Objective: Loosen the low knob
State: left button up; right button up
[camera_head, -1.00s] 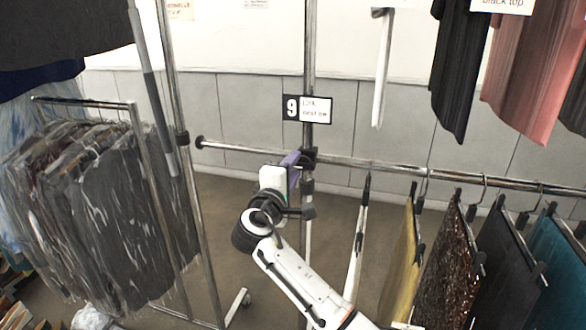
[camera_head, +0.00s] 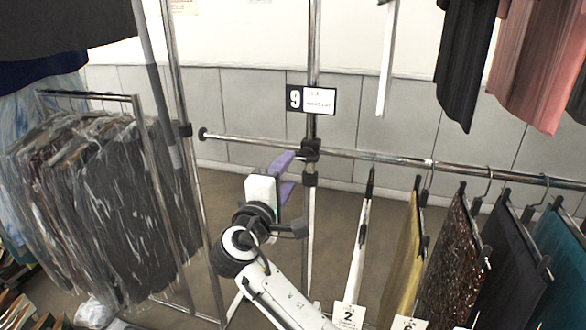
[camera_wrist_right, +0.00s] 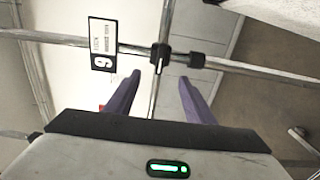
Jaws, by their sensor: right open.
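Two black fittings sit on the chrome upright of the rack: an upper clamp (camera_head: 310,150) where the crossbar meets it, and a lower collar (camera_head: 309,180) just beneath. In the right wrist view the clamp (camera_wrist_right: 160,57) shows a dark knob with a pale line, and the collar (camera_wrist_right: 197,60) is to its right. I cannot tell for sure which is the low knob. My right gripper (camera_head: 291,174) is open and empty, its purple fingers left of the upright. In the wrist view its fingertips (camera_wrist_right: 160,76) point toward the clamp, apart from it. My left gripper is not in view.
A sign with a 9 (camera_head: 310,99) is on the upright above the clamp. The crossbar (camera_head: 400,159) runs right, with hanging garments (camera_head: 450,250) on it. A rack of plastic-covered clothes (camera_head: 100,210) stands at left. Floor is open behind the upright.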

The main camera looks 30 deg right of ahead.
jog(key=v, duration=0.2)
jog(key=shift+s+a, duration=0.3)
jog(key=s+a+f+y, duration=0.2)
jog(key=s+f+y, duration=0.1)
jog(key=f, duration=0.7)
jog(key=s+a+f+y, duration=0.2)
jog(key=s+f+y, duration=0.15)
jog(key=f, duration=0.65)
jog(key=s+a+f+y, duration=0.2)
jog(key=a+f+y, duration=0.15)
jog(key=f, duration=0.55)
jog(key=s+a+f+m+g+y, duration=0.1)
jog(key=s+f+m+y, duration=0.1)
jog(key=s+f, duration=0.2)
jog(key=s+a+f+m+g+y, duration=0.1)
jog(key=s+f, duration=0.3)
jog(key=s, duration=0.6)
jog(key=s+a+f+m+g+y, duration=0.1)
jog(key=s+a+f+m+y, duration=0.2)
jog(key=s, duration=0.4)
jog(key=shift+f, duration=0.5)
